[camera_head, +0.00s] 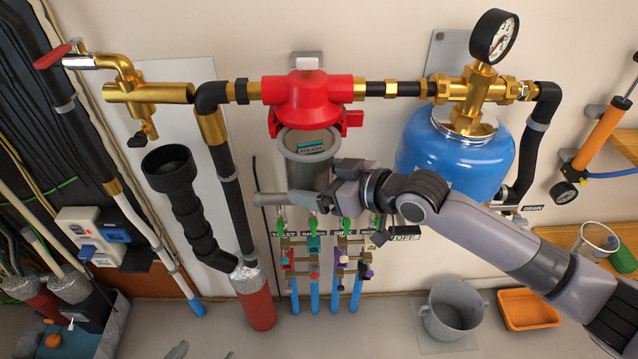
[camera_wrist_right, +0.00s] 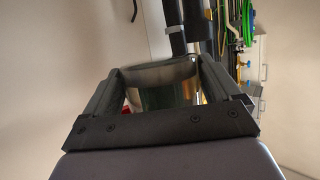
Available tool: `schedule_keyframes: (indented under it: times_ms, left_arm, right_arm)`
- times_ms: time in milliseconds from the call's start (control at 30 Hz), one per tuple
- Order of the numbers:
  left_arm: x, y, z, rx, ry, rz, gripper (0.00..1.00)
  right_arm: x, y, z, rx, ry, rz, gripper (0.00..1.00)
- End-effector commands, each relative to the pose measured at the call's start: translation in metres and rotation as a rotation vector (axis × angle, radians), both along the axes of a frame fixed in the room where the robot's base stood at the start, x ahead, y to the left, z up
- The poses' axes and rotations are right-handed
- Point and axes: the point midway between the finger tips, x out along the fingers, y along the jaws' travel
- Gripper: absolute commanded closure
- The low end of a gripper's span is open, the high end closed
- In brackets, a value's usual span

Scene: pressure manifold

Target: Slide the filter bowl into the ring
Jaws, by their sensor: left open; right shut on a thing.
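The filter bowl (camera_head: 307,172) is a grey translucent cup with a small label reading ROUGH on it. It is roughly upright, just below the red filter head and ring (camera_head: 308,103) on the pipe. Its upper edge appears close to the ring; I cannot tell whether they touch. My right gripper (camera_head: 312,190) is shut on the bowl. In the right wrist view the bowl (camera_wrist_right: 165,88) shows between the two dark fingers (camera_wrist_right: 163,95). My left gripper (camera_head: 203,353) shows only as grey tips at the bottom edge; it is open and empty.
A blue tank (camera_head: 455,150) with a pressure gauge (camera_head: 493,38) stands right of the bowl, behind my right arm. Several small valves (camera_head: 325,255) sit below. A black hose (camera_head: 185,205) hangs at left. A grey mug (camera_head: 453,309) and orange tray (camera_head: 528,309) stand at lower right.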

Motion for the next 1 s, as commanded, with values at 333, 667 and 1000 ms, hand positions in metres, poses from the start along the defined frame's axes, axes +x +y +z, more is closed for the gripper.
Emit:
schedule_keyframes:
  times_ms: [333,667,1000]
  left_arm:
    - [0.0,0.0,-0.008,0.0,0.0,0.0,0.1]
    - [0.0,0.0,-0.016,0.0,0.0,0.0,0.1]
    - [0.0,0.0,-0.021,0.0,0.0,0.0,0.1]
  right_arm:
    - [0.011,0.0,0.0,0.002,-0.003,-0.001,0.44]
    - [0.021,0.0,0.0,0.002,-0.001,0.0,0.44]
    - [0.028,0.001,0.0,0.002,-0.001,0.001,0.44]
